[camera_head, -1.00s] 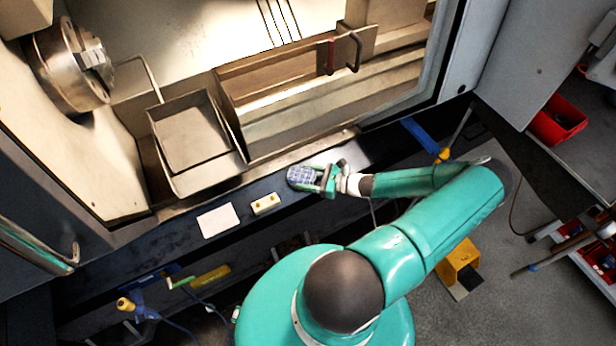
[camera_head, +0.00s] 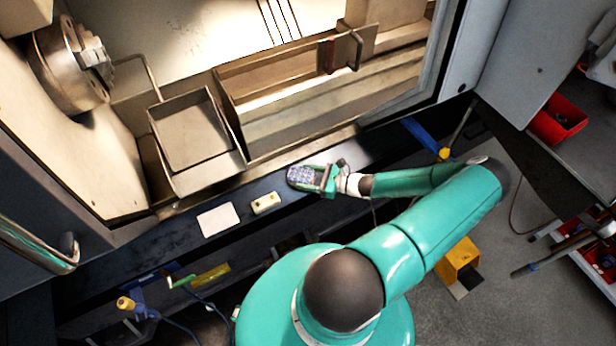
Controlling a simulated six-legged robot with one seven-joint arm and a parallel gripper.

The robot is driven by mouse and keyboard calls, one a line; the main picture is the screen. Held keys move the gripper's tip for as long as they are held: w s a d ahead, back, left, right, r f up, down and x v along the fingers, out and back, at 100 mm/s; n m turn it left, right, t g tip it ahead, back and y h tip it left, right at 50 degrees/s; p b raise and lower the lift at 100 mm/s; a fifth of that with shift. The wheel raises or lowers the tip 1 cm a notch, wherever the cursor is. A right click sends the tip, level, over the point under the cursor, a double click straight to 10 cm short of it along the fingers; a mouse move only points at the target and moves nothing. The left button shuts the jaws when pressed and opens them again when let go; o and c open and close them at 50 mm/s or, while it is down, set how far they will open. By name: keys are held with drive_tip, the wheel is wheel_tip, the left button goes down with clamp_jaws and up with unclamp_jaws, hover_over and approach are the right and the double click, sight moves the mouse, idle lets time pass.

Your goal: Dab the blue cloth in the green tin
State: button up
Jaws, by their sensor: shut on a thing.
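A blue-and-white checked cloth (camera_head: 301,176) is at the tip of my gripper (camera_head: 322,180), over the dark ledge in front of the machine opening. My gripper is shut on the cloth, its arm reaching in from the right. Green shows around the cloth and the jaws, but I cannot tell the green tin from my own green gripper parts here. The tin is not clearly seen elsewhere. Whether the cloth touches anything below it is hidden.
A cream block (camera_head: 265,203) with dark spots and a white flat card (camera_head: 218,220) lie on the ledge to the left. A metal tray (camera_head: 190,186) stands behind them. A blue-and-yellow tool (camera_head: 425,137) lies to the right. The ledge's right part is largely clear.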

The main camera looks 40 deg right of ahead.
sight(309, 176)
drive_tip(key=shift+r, duration=3.5)
